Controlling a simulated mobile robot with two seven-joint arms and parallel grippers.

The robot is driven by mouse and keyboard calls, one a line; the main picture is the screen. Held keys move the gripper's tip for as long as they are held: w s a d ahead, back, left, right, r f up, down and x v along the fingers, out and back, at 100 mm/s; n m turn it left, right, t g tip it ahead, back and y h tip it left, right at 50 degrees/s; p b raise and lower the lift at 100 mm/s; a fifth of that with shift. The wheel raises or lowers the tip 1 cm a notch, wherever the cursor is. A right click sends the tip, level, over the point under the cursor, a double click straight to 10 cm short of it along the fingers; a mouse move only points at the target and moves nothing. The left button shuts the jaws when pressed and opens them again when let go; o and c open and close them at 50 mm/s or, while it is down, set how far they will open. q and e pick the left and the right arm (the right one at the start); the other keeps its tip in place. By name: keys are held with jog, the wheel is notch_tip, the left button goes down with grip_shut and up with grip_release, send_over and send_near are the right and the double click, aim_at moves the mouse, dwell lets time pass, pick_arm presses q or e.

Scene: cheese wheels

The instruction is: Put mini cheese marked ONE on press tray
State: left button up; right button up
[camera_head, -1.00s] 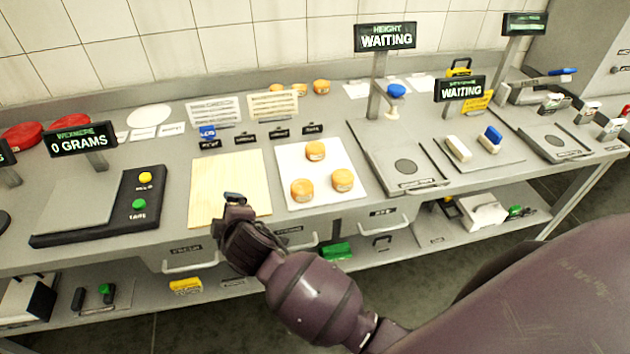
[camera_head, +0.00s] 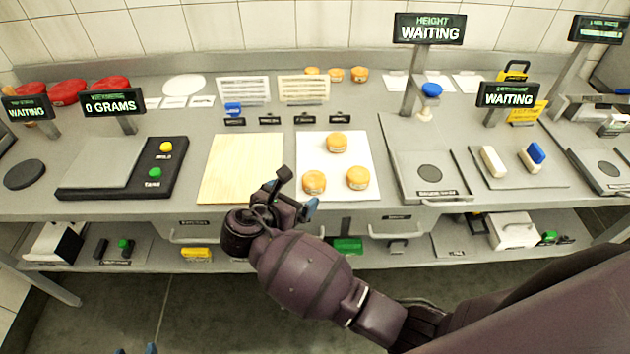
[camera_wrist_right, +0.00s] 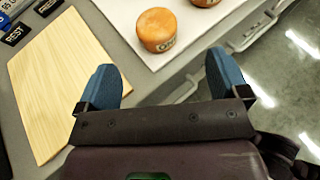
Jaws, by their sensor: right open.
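Three orange mini cheeses stand on a white board (camera_head: 345,193): one at the back (camera_head: 337,142), one front left (camera_head: 314,182), one front right (camera_head: 358,178). In the right wrist view the nearest cheese (camera_wrist_right: 157,30) has dark lettering on its side that looks like "ON", partly turned away. My right gripper (camera_head: 297,192) is open and empty, over the table's front edge, just short of the front-left cheese. Its blue fingers are apart in the wrist view (camera_wrist_right: 162,85). My left gripper (camera_head: 137,350) barely shows at the bottom edge. I cannot tell which surface is the press tray.
A bare wooden board (camera_head: 240,165) lies left of the white board. A scale (camera_head: 105,165) reading 0 grams is further left. A height station (camera_head: 430,170) and a tray with two blocks (camera_head: 515,165) are right. Small label cards (camera_head: 270,120) and sign stands are behind.

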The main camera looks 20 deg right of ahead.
aim_at(309, 183)
jog(key=x, duration=0.5)
jog(key=shift+w+d+f, duration=0.15)
jog(key=shift+w+d, duration=0.05)
jog(key=shift+d, duration=0.15)
jog(key=shift+w+a+x, duration=0.1)
jog(key=shift+a+x, duration=0.05)
jog(key=shift+x, duration=1.15)
jog(key=shift+w+a+x, duration=0.1)
jog(key=shift+x, duration=1.2)
jog(key=shift+f, duration=0.15)
jog(key=c, duration=1.1)
